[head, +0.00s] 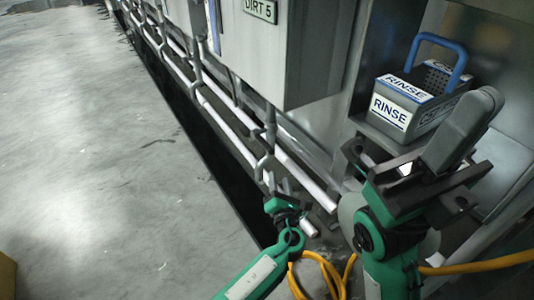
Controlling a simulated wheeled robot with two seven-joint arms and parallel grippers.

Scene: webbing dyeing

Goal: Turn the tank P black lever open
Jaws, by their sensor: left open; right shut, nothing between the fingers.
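No tank marked P and no black lever can be made out in the head view. My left gripper (280,183) is at the lower middle, in front of the pale pipes, with its fingers apart and nothing seen between them. My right gripper (362,154) is at the right, close to the camera, in front of the grey cabinet side and just below the rinse basket. It is shut with nothing seen in it. My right arm and wrist hide part of the space behind them.
A grey basket (410,98) with a blue handle and RINSE labels sits on a ledge at the right. A grey tank (265,55) labelled DIRT 5 stands above pale pipes (230,126). A yellow hose (318,262) lies below. The grey floor (90,150) at left is clear.

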